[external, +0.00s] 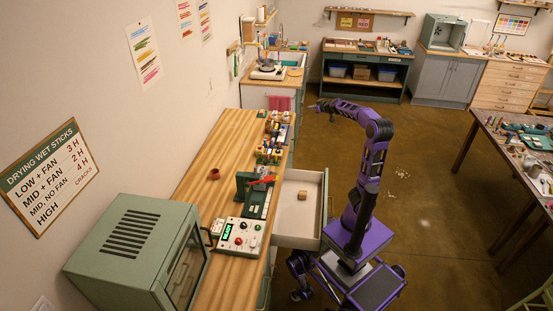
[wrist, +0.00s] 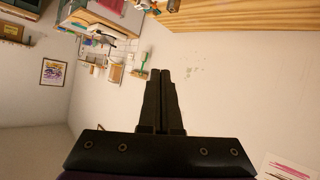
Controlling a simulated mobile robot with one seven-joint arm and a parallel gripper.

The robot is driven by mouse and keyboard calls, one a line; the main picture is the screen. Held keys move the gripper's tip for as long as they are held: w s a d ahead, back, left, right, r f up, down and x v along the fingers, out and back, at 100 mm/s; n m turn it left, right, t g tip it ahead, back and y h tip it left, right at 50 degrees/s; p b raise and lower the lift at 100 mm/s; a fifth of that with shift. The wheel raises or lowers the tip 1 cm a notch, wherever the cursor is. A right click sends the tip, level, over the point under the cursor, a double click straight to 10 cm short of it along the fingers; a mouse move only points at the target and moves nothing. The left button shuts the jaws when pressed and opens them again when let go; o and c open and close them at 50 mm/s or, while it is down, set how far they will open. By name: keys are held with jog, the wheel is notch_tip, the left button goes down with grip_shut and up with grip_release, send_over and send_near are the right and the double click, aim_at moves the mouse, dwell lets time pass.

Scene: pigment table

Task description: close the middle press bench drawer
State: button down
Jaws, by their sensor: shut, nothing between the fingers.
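A press bench drawer (external: 289,226) with a pale interior stands pulled out from the right side of the wood-topped bench (external: 204,170). Its green front panel (external: 325,192) faces my base, and the near end is partly hidden behind my arm. A small tan block (external: 302,195) lies inside the drawer. My gripper (external: 312,106) is raised beyond the drawer, pointing left, apart from the drawer. In the wrist view its two dark fingers (wrist: 160,73) are together with nothing between them. The drawer does not show in the wrist view.
The bench top holds a control box (external: 241,237), a green press (external: 254,193), a red-brown cup (external: 214,174) and several small jars. A green oven (external: 135,250) stands at the near end. Open floor (external: 420,190) lies right of my arm, before a cluttered table (external: 510,150).

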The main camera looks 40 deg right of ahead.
jog(key=s+d+f+m+g, duration=0.3)
jog(key=s+d+f+m, duration=0.15)
jog(key=f, duration=0.45)
jog(key=s+d+f+m+g, duration=0.2)
jog(key=s+d+f+m, duration=0.25)
jog(key=f, duration=0.45)
jog(key=s+d+f+m+g, duration=0.3)
jog(key=d+f+m, duration=0.15)
jog(key=f, duration=0.45)
jog(key=s+a+f+m+t+y+p, duration=0.15)
jog(key=s+f+m+y, duration=0.55)
jog(key=s+f+m, duration=0.9)
jog(key=w+a+f+n, duration=0.1)
jog(key=w+a+f, duration=0.6)
jog(key=a+f, duration=0.1)
jog(key=shift+w, duration=0.2)
